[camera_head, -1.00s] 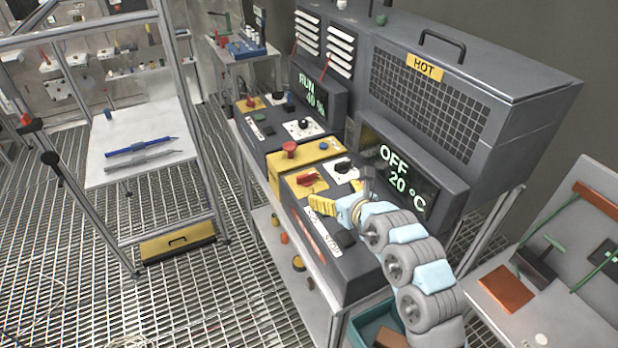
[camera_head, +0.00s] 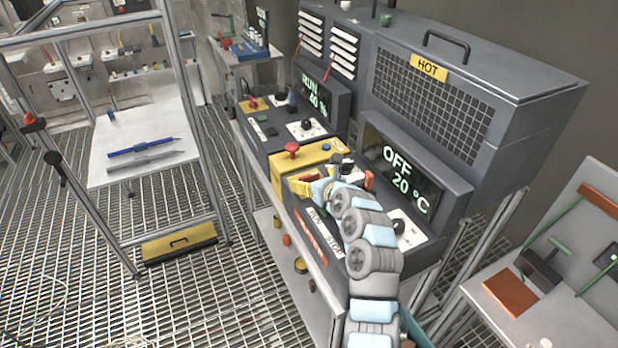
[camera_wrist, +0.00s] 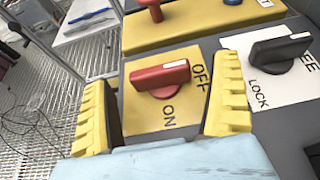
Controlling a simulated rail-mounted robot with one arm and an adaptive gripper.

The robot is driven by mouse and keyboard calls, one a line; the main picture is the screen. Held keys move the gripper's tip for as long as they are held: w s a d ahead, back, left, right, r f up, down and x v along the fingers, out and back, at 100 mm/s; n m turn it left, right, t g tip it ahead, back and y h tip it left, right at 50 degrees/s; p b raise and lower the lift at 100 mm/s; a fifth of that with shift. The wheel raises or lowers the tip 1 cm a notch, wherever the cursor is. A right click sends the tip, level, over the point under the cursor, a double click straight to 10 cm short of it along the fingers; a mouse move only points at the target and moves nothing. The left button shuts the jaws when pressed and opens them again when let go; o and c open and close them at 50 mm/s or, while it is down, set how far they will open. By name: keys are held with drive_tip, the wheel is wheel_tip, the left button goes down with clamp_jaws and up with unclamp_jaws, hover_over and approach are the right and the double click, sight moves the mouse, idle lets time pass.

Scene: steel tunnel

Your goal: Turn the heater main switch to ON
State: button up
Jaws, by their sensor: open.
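The heater main switch is a red handle (camera_wrist: 160,77) on a yellow plate (camera_wrist: 135,112) in the wrist view. Its white-marked end points right, toward the OFF label (camera_wrist: 199,76). The ON label (camera_wrist: 168,116) is printed below the handle. My gripper (camera_wrist: 163,84) is open, with one yellow finger on each side of the handle and a gap on both sides. I cannot tell how far the fingertips are above the plate. The heater display (camera_head: 400,175) reads OFF and 20 °C.
A black knob (camera_wrist: 282,50) on a white plate marked LOCK is close to the right finger. A yellow box (camera_head: 330,154) with a red mushroom button (camera_head: 292,148) stands behind the gripper. The caged HOT heater housing (camera_head: 430,100) rises behind the panel.

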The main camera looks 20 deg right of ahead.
drive_tip(key=shift+w+f, duration=0.15)
drive_tip(key=shift+w, duration=0.5)
drive_tip(key=shift+w+a+f, duration=0.1)
drive_tip(key=shift+w+f, duration=0.15)
drive_tip(key=c, duration=1.2)
